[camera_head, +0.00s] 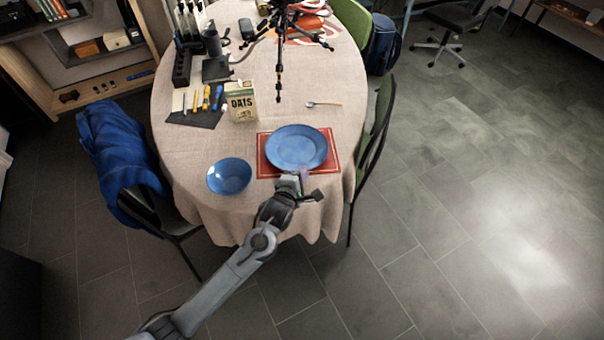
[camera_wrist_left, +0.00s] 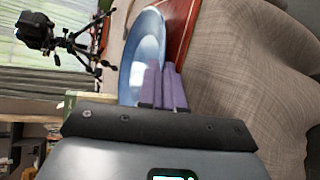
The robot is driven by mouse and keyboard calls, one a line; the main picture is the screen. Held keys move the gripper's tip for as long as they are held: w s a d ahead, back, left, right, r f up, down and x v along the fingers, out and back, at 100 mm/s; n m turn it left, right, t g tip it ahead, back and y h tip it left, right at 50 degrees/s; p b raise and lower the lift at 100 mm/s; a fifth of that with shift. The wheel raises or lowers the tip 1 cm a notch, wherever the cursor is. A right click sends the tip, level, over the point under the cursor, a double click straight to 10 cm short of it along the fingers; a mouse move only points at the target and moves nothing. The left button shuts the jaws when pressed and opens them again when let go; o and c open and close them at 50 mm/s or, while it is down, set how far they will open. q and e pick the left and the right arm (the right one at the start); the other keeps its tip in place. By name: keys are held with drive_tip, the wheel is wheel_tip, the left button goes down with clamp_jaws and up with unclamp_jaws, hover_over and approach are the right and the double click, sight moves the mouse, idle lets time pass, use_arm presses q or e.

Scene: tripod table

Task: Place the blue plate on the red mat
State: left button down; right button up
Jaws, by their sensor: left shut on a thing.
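The blue plate (camera_head: 296,147) is over the red mat (camera_head: 333,160) near the table's front edge in the head view, covering most of it. Whether the plate rests flat on the mat or is held a little above it, I cannot tell. My left gripper (camera_head: 303,180) is at the plate's near edge, shut on its rim. In the left wrist view the plate (camera_wrist_left: 146,52) stands beyond the purple fingers (camera_wrist_left: 163,85), with the red mat (camera_wrist_left: 180,28) beside it. The right gripper is not in view.
A blue bowl (camera_head: 229,176) stands left of the mat. A DAIS box (camera_head: 241,101), pens on a dark sheet (camera_head: 196,117), a spoon (camera_head: 323,104) and a black tripod (camera_head: 280,70) are farther back. A chair (camera_head: 377,130) stands at the right edge.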

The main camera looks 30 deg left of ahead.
use_arm(q)
drive_tip(key=c, duration=1.6)
unclamp_jaws()
drive_tip(key=shift+f, duration=0.15)
drive_tip(key=shift+s+r, duration=0.2)
drive_tip(key=shift+r, duration=0.1)
drive_tip(key=s+m+g+p, duration=0.1)
drive_tip(key=s+m+g, duration=0.2)
drive_tip(key=s+m, duration=0.5)
drive_tip(key=s+d+m+g+h+p, duration=0.1)
drive_tip(key=s+m+g, duration=0.3)
drive_tip(key=s+m, duration=0.4)
drive_tip(key=s+m+g+p, duration=0.1)
drive_tip(key=s+m+g, duration=0.2)
drive_tip(key=s+m, duration=0.5)
drive_tip(key=shift+s+d+r+g, duration=0.1)
drive_tip(key=shift+s+r+g, duration=0.1)
drive_tip(key=shift+s, duration=2.55)
drive_tip(key=shift+s+d+r+g, duration=0.1)
drive_tip(key=shift+s+r, duration=0.1)
drive_tip(key=shift+s, duration=2.55)
